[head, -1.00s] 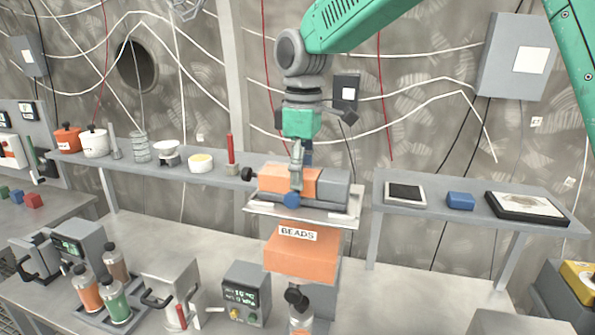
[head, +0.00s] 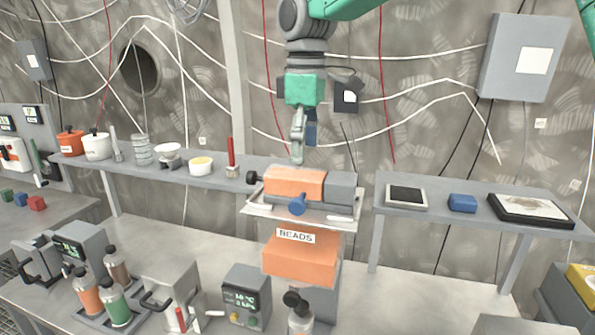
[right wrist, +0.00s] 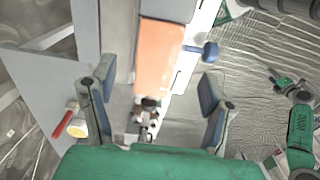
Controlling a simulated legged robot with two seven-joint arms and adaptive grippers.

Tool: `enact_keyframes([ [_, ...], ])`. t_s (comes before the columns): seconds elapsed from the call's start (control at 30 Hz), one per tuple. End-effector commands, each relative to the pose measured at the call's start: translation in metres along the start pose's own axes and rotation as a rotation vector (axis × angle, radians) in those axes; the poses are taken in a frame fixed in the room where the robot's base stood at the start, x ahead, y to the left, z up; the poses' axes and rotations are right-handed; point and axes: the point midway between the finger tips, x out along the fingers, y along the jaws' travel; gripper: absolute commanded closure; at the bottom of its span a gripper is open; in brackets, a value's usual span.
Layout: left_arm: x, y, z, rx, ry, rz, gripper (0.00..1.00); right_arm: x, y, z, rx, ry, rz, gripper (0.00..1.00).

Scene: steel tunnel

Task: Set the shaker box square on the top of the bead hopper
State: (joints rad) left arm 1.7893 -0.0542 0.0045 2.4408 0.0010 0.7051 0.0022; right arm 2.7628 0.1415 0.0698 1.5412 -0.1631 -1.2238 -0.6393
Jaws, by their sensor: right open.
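The shaker box (head: 293,184), orange at the left and grey at the right, has a blue knob in front and a black knob at its left end. It rests on a pale tray-like plate (head: 262,208) on top of the bead hopper (head: 300,260), an orange block labelled BEADS. My right gripper (head: 298,158) is open and empty just above the box, apart from it. In the right wrist view the box (right wrist: 160,60) lies beyond the spread fingers. A small green arm, apparently my left, shows there at the right edge; its gripper (right wrist: 281,82) is too small to read.
A shelf (head: 225,178) with pots and a red-handled tool (head: 231,157) lies left of the hopper. A right shelf (head: 440,212) holds a tablet, a blue block (head: 462,203) and a framed tray. Bottles and a grey meter (head: 246,293) stand on the bench in front.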

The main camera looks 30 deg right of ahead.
Motion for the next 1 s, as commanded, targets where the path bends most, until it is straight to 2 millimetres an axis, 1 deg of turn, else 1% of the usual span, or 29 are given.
enact_keyframes([
  [0.03, 0.002, 0.000, 0.000, 0.001, 0.000, 0.000, 0.52, -0.012, 0.000, -0.002, 0.000, 0.004, 0.004, 0.30],
  [0.1, 0.002, 0.000, 0.000, 0.001, 0.000, 0.000, 0.52, -0.026, -0.002, -0.003, 0.000, 0.002, 0.005, 0.30],
  [0.2, 0.003, 0.000, 0.000, 0.001, 0.000, 0.000, 0.52, -0.043, -0.003, -0.004, -0.001, 0.001, 0.005, 0.30],
  [0.3, 0.003, 0.000, 0.000, 0.001, 0.000, 0.000, 0.52, -0.056, -0.005, -0.006, -0.001, -0.001, 0.005, 0.30],
  [0.4, 0.003, 0.000, 0.000, 0.001, 0.000, 0.000, 0.52, -0.063, -0.006, -0.006, -0.001, -0.003, 0.005, 0.30],
  [0.5, 0.003, 0.000, 0.000, 0.000, 0.000, 0.000, 0.52, -0.065, -0.006, -0.005, -0.001, -0.003, 0.004, 0.30],
  [0.83, 0.003, 0.000, 0.000, 0.000, 0.000, 0.000, 0.52, -0.063, -0.001, -0.001, 0.000, -0.001, 0.001, 0.30],
  [1.0, 0.003, 0.000, 0.000, 0.000, 0.000, 0.000, 0.52, -0.063, -0.002, -0.002, 0.000, -0.001, 0.001, 0.30],
])
